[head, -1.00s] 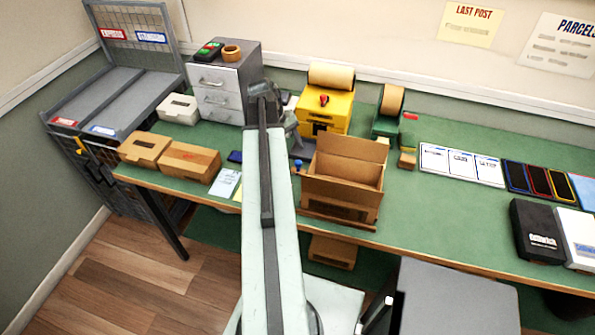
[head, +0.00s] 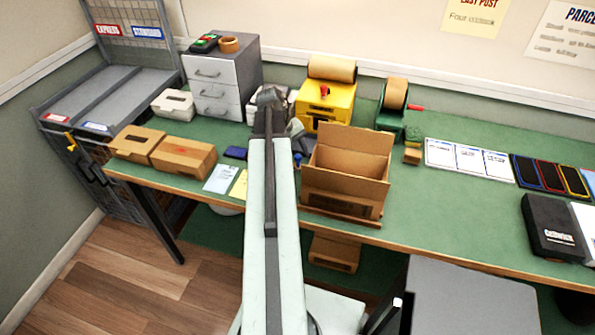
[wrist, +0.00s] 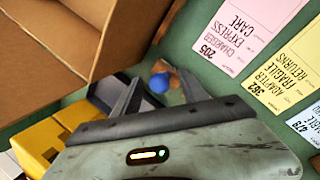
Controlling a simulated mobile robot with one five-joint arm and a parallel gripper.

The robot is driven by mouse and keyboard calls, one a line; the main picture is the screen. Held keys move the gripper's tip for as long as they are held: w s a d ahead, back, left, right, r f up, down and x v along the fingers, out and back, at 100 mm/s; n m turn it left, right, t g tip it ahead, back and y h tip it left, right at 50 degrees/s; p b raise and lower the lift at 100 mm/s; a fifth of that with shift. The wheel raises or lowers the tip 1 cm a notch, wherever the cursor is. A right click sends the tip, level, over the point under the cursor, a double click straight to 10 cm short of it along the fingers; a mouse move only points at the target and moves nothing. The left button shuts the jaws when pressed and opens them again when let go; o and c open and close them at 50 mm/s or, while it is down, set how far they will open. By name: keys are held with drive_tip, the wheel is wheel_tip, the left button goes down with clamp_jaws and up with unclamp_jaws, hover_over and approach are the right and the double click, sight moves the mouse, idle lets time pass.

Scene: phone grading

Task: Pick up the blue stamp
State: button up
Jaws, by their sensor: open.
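The blue stamp shows in the wrist view as a round blue knob (wrist: 158,85) with a brown part beside it, standing on the green bench. In the head view its small blue top (head: 298,158) shows just right of my arm, left of the open cardboard box. My gripper (wrist: 158,76) is open, its two dark fingers on either side of the blue knob in the wrist view. I cannot tell whether either finger touches it. In the head view my arm hides most of the gripper.
The open cardboard box (head: 345,185) stands close to the stamp. A yellow dispenser (head: 323,107) is behind. Label cards (wrist: 238,35) lie on the bench in the wrist view. A dark blue pad (head: 235,153) lies left of my arm.

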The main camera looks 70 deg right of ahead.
sight(299, 156)
drive_tip(key=shift+r, duration=0.1)
clamp_jaws()
drive_tip(key=shift+r+p, duration=0.25)
drive_tip(key=shift+p, duration=0.05)
drive_tip(key=p+v, duration=0.3)
drive_tip(key=shift+s+a+r, duration=0.15)
drive_tip(key=shift+s+r, duration=0.05)
drive_tip(key=shift+r, duration=0.15)
drive_tip(key=w+a+p, duration=0.1)
drive_tip(key=w+a, duration=0.8)
drive_tip(key=a, duration=0.3)
drive_tip(key=shift+r, duration=0.5)
drive_tip(key=shift+w, duration=0.15)
